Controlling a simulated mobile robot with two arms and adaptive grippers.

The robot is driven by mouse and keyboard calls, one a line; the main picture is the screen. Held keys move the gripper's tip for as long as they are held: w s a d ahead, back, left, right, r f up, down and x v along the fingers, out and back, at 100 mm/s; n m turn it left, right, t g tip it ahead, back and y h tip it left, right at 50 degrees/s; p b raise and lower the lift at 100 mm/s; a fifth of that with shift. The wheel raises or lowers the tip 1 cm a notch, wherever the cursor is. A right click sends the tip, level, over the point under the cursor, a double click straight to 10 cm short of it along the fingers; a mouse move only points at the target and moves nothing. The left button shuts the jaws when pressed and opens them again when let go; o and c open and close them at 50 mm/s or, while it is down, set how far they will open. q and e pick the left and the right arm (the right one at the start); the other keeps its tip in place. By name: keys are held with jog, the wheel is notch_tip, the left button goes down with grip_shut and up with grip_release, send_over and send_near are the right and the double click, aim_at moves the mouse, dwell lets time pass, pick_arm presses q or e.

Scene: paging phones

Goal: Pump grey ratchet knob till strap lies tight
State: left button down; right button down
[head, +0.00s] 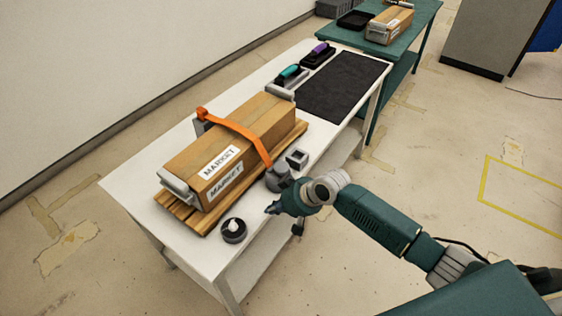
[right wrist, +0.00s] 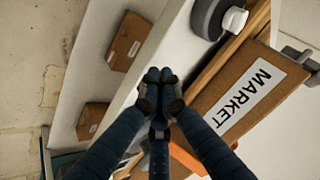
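A brown carton (head: 232,135) labelled MARKET lies on a wooden pallet (head: 190,214) on the white table. An orange strap (head: 240,128) runs over the carton and stands up in a small loop at its far edge. The strap's near end meets a grey ratchet (head: 278,178) beside the pallet; its knob is too small to make out clearly. My right gripper (head: 272,209) is at the table's near edge, just below the ratchet and apart from it. In the right wrist view its fingertips (right wrist: 160,76) are together with nothing between them. The strap (right wrist: 186,158) shows behind the fingers.
A dark round item with a white top (head: 234,232) stands at the table's near corner. A small grey block (head: 297,158) sits beyond the ratchet. Teal- and purple-handled tools and a black mat (head: 342,85) lie at the far end. A green table (head: 400,42) stands behind.

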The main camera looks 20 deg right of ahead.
jog(key=w+d+r+m, duration=0.1)
jog(key=w+d+r, duration=0.2)
jog(key=r, duration=0.6)
jog(key=w+d+r+m+t+y, duration=0.1)
jog(key=w+d+r, duration=0.3)
jog(key=w+r, duration=0.4)
jog(key=shift+w+r+p, duration=0.3)
jog(key=shift+r+p, duration=0.1)
jog(key=shift+r, duration=0.1)
jog(key=shift+d+f, duration=0.1)
jog(key=b, duration=0.7)
send_over(284, 166)
notch_tip(284, 166, down, 7)
jog(key=shift+w+r, duration=0.1)
jog(key=shift+r, duration=0.1)
jog(key=shift+f, duration=1.05)
jog(key=shift+f, duration=0.1)
jog(key=shift+f+b, duration=0.3)
